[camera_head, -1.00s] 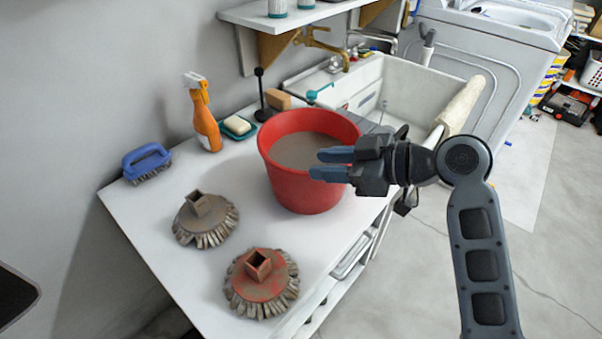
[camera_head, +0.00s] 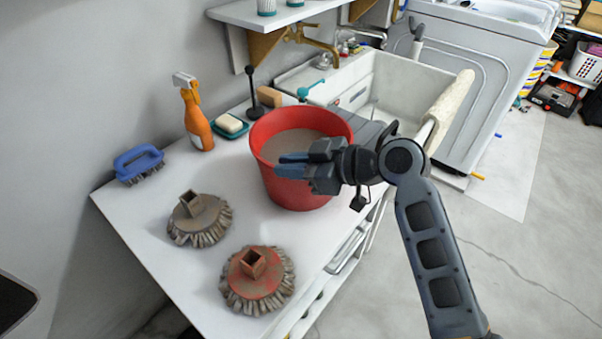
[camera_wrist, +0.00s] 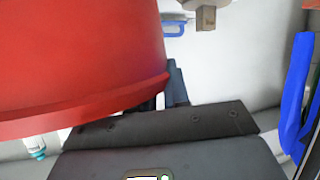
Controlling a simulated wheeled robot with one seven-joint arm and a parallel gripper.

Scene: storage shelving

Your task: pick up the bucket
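The red bucket (camera_head: 290,195) stands upright on the white countertop, with greyish-brown contents visible inside. My gripper (camera_head: 284,164) points left at the bucket's right front side and overlaps its near rim in the head view. Its two blue-grey fingers show a gap between them. I cannot tell whether they touch the bucket or whether one is inside the rim. In the wrist view the bucket (camera_wrist: 80,50) fills the upper left, close to the camera, and one dark finger (camera_wrist: 176,85) shows beside its edge. The other finger is not clear there.
Two round brushes, one brown (camera_head: 200,220) and one red (camera_head: 258,280), lie in front. A blue brush (camera_head: 139,162), orange spray bottle (camera_head: 197,122) and soap dish (camera_head: 231,127) stand behind left. The sink (camera_head: 400,88) is behind right, below a wall shelf (camera_head: 285,14).

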